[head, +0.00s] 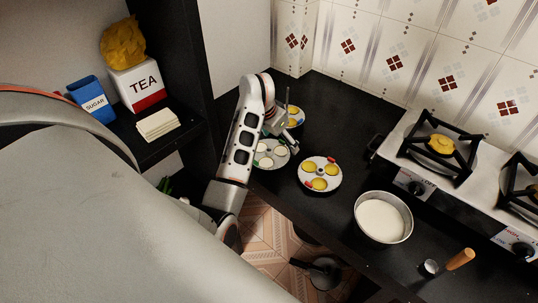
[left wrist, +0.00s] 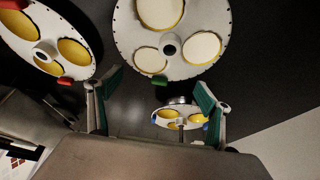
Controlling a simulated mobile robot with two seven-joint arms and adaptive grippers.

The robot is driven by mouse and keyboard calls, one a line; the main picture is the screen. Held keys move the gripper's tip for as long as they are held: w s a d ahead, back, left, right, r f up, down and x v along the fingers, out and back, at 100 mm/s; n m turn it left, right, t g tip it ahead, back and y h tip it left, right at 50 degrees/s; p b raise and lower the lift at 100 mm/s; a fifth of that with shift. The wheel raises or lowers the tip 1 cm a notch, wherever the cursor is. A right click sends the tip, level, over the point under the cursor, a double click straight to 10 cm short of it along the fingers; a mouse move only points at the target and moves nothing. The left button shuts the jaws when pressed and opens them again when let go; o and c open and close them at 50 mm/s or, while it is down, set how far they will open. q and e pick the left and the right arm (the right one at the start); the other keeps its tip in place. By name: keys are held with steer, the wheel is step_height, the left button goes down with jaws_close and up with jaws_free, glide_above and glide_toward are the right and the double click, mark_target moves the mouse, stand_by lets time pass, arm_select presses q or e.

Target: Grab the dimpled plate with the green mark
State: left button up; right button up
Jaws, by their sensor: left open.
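The dimpled plate with the green mark (left wrist: 205,71) is at the top of the left wrist view, round and grey, with pale yellow-rimmed dimples and a central knob. Its green mark (left wrist: 160,80) points toward my gripper. In the head view this plate (head: 270,162) lies on the black counter, partly hidden by my left arm. My left gripper (head: 284,142) is open and empty beside it. In the left wrist view its teal-padded fingers (left wrist: 156,88) stand wide apart; I cannot tell whether they touch the plate. My right gripper is not in view.
A red-marked plate (head: 320,187) lies right of the gripper; a blue-marked plate (head: 293,123) lies behind. A pot of white liquid (head: 383,219) and the stove (head: 420,165) are further right. A tea box (head: 140,86) and sugar packet (head: 94,102) stand on the left shelf.

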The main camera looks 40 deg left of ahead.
arm_select(q)
jaws_close()
steer(key=shift+r, duration=0.2)
stand_by(0.3)
